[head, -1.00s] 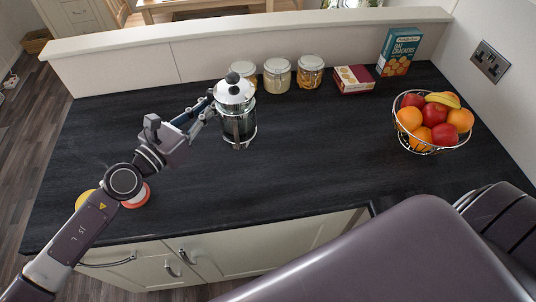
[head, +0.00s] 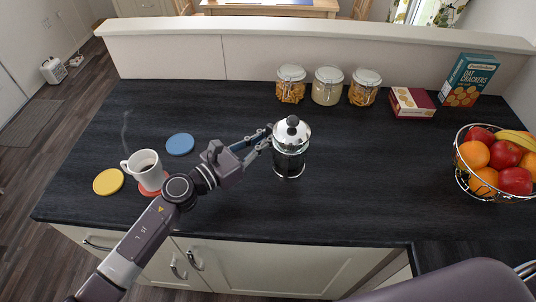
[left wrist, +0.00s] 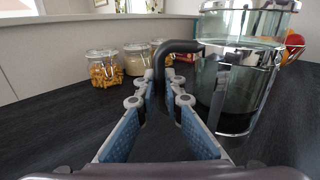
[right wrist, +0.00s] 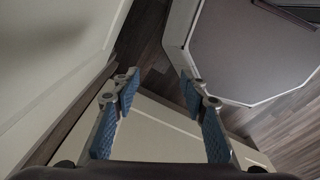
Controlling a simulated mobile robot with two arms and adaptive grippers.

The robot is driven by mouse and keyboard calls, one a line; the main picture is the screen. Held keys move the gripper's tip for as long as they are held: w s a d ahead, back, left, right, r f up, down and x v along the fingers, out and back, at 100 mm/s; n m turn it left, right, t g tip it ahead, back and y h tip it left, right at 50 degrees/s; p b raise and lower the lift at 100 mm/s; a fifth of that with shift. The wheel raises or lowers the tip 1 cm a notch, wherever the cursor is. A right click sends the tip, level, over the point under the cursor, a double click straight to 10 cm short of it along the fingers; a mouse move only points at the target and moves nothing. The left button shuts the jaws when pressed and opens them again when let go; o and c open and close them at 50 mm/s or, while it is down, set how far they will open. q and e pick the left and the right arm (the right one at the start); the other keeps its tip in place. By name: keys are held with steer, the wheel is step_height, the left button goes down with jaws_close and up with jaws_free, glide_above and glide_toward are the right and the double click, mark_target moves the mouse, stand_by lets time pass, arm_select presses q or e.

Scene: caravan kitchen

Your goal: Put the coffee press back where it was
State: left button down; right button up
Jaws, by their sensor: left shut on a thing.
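The coffee press (head: 290,152), glass and chrome with a black knob, is upright over the middle of the dark counter. My left gripper (head: 263,138) is at its left side, shut on its black handle. In the left wrist view the handle (left wrist: 182,46) runs down between the fingers, with the glass body (left wrist: 228,85) to the right. I cannot tell whether its base touches the counter. My right gripper (right wrist: 158,82) is open and empty, away from the counter top.
A blue coaster (head: 180,144), a yellow coaster (head: 108,181) and a white cup (head: 145,168) on a red coaster (head: 154,188) are at the left. Jars (head: 328,86), a red box (head: 412,103), a crackers box (head: 468,80) and a fruit bowl (head: 462,178) stand at the back and right.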

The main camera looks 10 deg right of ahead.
arm_select(q)
steer(key=shift+f, duration=0.5)
step_height(320, 180, down, 4)
steer(key=shift+r+b, duration=0.25)
steer(key=shift+b, duration=0.2)
steer(key=shift+f, duration=0.3)
steer(key=c, duration=2.4)
jaws_free()
steer(key=shift+f, duration=0.15)
steer(key=o, duration=0.4)
steer(key=shift+c, duration=0.2)
arm_select(e)
steer(key=shift+a+f, duration=0.35)
steer(key=shift+f, duration=0.3)
steer(key=shift+d, duration=0.1)
